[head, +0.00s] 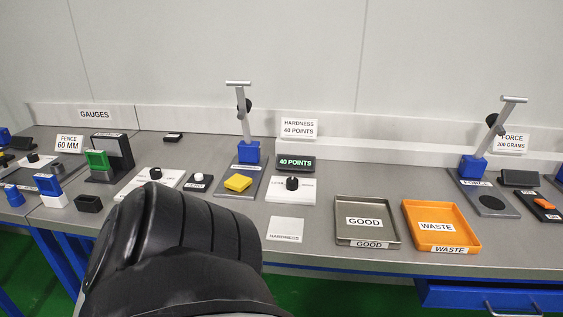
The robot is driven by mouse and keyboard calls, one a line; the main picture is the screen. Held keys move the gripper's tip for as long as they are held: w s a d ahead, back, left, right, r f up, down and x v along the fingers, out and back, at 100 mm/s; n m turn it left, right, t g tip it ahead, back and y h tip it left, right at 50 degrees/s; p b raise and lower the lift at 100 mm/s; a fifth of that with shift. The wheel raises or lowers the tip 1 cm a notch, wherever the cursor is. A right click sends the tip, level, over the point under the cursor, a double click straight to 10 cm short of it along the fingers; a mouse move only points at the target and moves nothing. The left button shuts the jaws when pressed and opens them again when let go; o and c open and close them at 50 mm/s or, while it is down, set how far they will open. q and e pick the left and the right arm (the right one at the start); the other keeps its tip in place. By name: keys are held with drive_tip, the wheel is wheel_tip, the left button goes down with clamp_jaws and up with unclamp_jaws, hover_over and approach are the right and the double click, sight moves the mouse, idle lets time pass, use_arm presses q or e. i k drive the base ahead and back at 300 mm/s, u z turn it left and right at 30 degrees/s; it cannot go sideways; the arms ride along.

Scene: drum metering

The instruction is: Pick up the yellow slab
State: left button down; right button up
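The yellow slab (237,183) lies flat on the grey base plate (229,192) of the hardness press, in front of the press's blue block (248,152). A lever rises from this block. The slab's top is clear and nothing holds it. A large black part of my own body fills the lower left foreground, in front of the slab and apart from it in the picture. Neither of my grippers shows, so I cannot see their state.
A black display (295,164) reads 40 POINTS, with a black knob (292,183) in front. To the right are a grey GOOD tray (340,209), an orange WASTE tray (411,214) and a force press (473,167). Gauges stand left. A white HARDNESS card (286,225) lies near the front edge.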

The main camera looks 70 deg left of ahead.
sight(238, 182)
drive_tip(key=i, duration=0.7)
drive_tip(key=u, duration=3.45)
